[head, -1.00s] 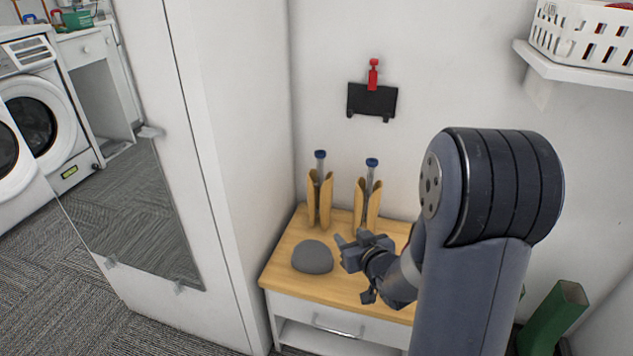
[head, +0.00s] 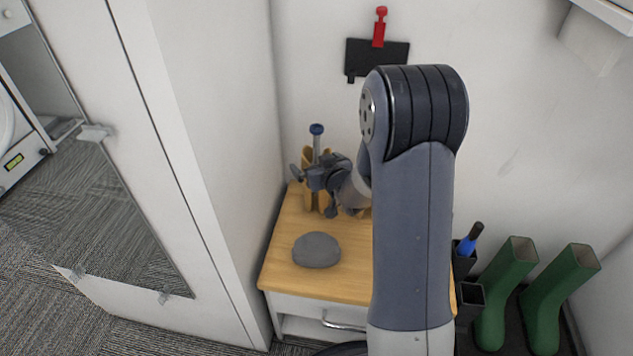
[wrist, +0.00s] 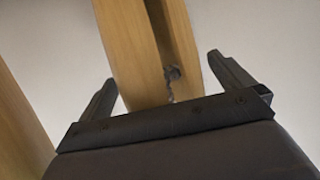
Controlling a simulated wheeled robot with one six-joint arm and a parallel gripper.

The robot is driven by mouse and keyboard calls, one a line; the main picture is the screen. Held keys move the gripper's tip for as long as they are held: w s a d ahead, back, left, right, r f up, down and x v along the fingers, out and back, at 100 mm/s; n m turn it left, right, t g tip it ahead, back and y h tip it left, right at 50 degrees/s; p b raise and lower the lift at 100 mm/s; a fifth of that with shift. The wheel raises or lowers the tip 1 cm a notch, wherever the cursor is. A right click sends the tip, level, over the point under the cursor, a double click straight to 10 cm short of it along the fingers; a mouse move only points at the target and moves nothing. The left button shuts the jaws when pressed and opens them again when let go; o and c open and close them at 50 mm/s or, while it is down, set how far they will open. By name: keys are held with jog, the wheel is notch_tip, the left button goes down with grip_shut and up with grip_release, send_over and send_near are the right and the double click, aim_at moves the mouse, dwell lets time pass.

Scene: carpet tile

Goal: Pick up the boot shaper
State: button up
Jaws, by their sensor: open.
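A wooden boot shaper (head: 309,158) with a blue-topped metal rod stands upright on the light wood cabinet top (head: 285,232). A second wooden shaper seems mostly hidden behind my arm in the head view. My gripper (head: 308,180) is open in front of the left shaper and covers part of it. In the wrist view, a wooden shaper body (wrist: 130,50) with a dark hole and a small metal part lies between and beyond my open fingers (wrist: 161,72). I cannot tell which shaper it is, or whether either finger touches it.
A grey rounded lump (head: 316,250) sits on the cabinet top near the front. A black holder with a red clip (head: 379,28) is on the wall. Green boots (head: 507,290) stand at the lower right. A tall white cabinet (head: 215,150) rises at the left.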

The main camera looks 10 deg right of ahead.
jog(key=shift+c, duration=0.2)
jog(key=c, duration=1.5)
jog(key=shift+r, duration=0.1)
jog(key=shift+c, duration=0.2)
